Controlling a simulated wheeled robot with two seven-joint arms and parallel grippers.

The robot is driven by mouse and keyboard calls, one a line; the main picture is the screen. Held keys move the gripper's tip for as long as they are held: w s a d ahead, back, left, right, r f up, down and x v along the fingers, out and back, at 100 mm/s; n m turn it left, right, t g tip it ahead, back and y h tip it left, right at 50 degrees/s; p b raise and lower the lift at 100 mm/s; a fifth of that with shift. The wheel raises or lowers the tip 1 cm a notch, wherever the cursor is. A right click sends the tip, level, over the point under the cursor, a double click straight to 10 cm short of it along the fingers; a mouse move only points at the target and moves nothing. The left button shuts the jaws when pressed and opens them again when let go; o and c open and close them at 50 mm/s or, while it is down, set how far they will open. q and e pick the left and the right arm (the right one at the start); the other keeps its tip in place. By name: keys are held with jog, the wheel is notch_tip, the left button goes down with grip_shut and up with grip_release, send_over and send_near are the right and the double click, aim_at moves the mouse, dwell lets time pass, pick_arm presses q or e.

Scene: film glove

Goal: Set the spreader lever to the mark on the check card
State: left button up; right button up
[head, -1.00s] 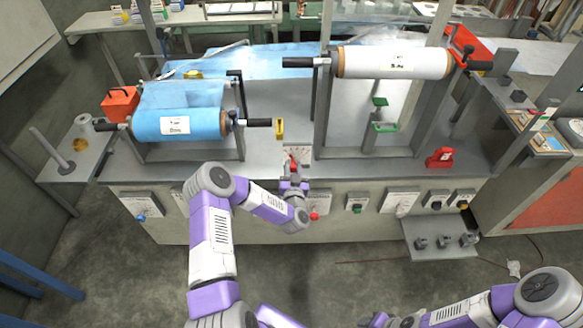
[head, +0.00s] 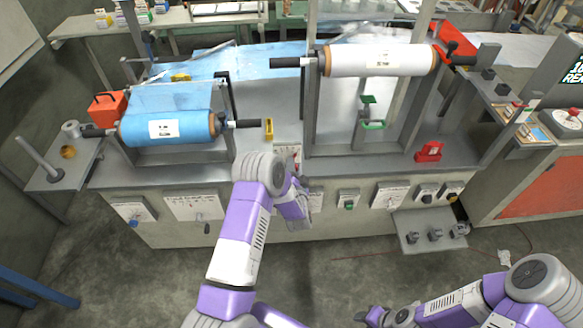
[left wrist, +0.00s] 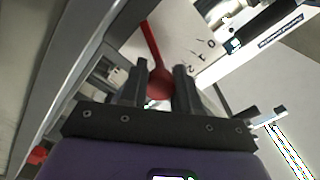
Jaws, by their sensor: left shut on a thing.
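The red spreader lever (left wrist: 152,48) shows in the left wrist view, a thin arm running up and left from a round red end on a pale plate with dark marks (left wrist: 198,58). My left gripper (left wrist: 160,80) is shut on the lever's round end. In the head view, the lever's plate (head: 287,154) is at the front of the machine bench, and my left arm covers most of the lever and the fingers. My right gripper (head: 372,315) is low at the bottom edge, too small to read. I cannot pick out the check card for certain.
A blue film roll (head: 165,128) sits left of the lever and a white roll (head: 380,61) to the right. A red clamp-like block (head: 429,152) is on the bench's right. Switch plates (head: 348,198) line the bench front.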

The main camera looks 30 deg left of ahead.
pick_arm(q)
jog(key=shift+d+f+m, duration=0.1)
jog(key=shift+f+m, duration=0.05)
jog(key=shift+m, duration=0.35)
jog(key=o, duration=1)
jog(key=shift+o, duration=0.2)
jog(key=p+v, duration=0.1)
jog(key=v, duration=0.6)
jog(key=shift+s, duration=0.25)
jog(key=shift+d, duration=0.15)
